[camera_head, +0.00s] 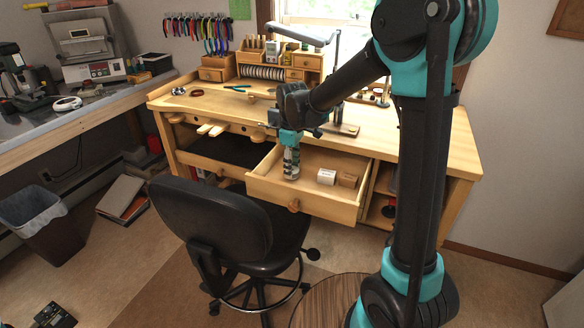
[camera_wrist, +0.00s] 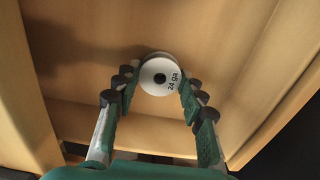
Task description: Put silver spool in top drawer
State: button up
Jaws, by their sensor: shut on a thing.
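The spool (camera_wrist: 158,77) shows in the wrist view as a round white-faced disc with "24 ga" on it and a dark center hole. My gripper (camera_wrist: 155,88) is shut on it, one finger on each side. In the head view my gripper (camera_head: 291,170) points down into the open top drawer (camera_head: 312,204) of the wooden workbench, near its left end. The spool is hard to make out there between the fingers. In the wrist view the drawer's wooden floor (camera_wrist: 85,118) lies behind the spool; whether the spool touches it, I cannot tell.
Two small boxes, one white (camera_head: 326,177) and one brown (camera_head: 348,180), sit in the drawer right of my gripper. A black chair (camera_head: 215,215) stands in front of the bench, left of the drawer. The bench top (camera_head: 420,140) is above the drawer.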

jog(key=shift+f, duration=0.15)
jog(key=o, duration=1.1)
jog(key=shift+f, duration=0.1)
jog(key=shift+o, duration=0.2)
notch_tip(320, 180, up, 12)
jog(key=shift+r, duration=0.2)
